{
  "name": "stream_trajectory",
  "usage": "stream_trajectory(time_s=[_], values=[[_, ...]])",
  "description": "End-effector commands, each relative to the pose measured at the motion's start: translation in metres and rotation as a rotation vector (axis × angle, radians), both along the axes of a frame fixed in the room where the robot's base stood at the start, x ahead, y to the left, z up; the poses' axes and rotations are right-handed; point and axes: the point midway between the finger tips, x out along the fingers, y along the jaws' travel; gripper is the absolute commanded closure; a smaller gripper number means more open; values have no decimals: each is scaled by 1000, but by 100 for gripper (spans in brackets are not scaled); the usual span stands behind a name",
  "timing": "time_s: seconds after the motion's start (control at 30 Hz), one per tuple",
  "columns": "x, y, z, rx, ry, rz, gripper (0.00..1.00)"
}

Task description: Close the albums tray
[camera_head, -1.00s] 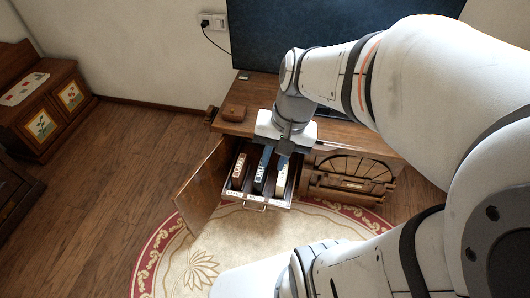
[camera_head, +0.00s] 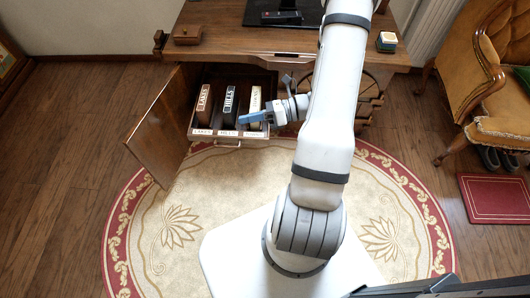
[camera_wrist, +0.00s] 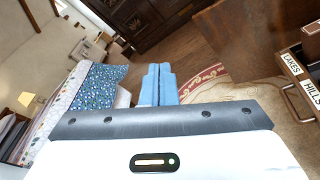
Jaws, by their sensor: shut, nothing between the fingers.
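The albums tray (camera_head: 203,132) is pulled out of the left side of the wooden cabinet. It holds three upright albums with labelled spines: a brown one (camera_head: 204,98), a dark one (camera_head: 230,98) and a pale one (camera_head: 255,98). Labels and a metal handle (camera_head: 226,147) are on its front. My gripper (camera_head: 256,118) is shut and empty, near the tray's front right part; I cannot tell if it touches. In the wrist view its blue fingers (camera_wrist: 157,84) are together, pointing away from the tray front (camera_wrist: 291,66) at the right edge.
The cabinet's door (camera_head: 160,125) hangs open left of the tray. The cabinet top holds a small brown box (camera_head: 187,34) and a dark device (camera_head: 281,17). A round rug (camera_head: 135,215) covers the floor in front. An armchair (camera_head: 500,80) stands at the right.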

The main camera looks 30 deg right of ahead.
Motion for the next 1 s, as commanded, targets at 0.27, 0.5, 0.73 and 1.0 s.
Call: stream_trajectory(time_s=[0.27,0.5,0.73,1.0], values=[[7,-53,-164,349,286,-434,100],[-12,-91,-295,634,477,-779,100],[-32,-106,-360,789,563,-964,100],[-24,-105,-368,809,576,-989,100]])
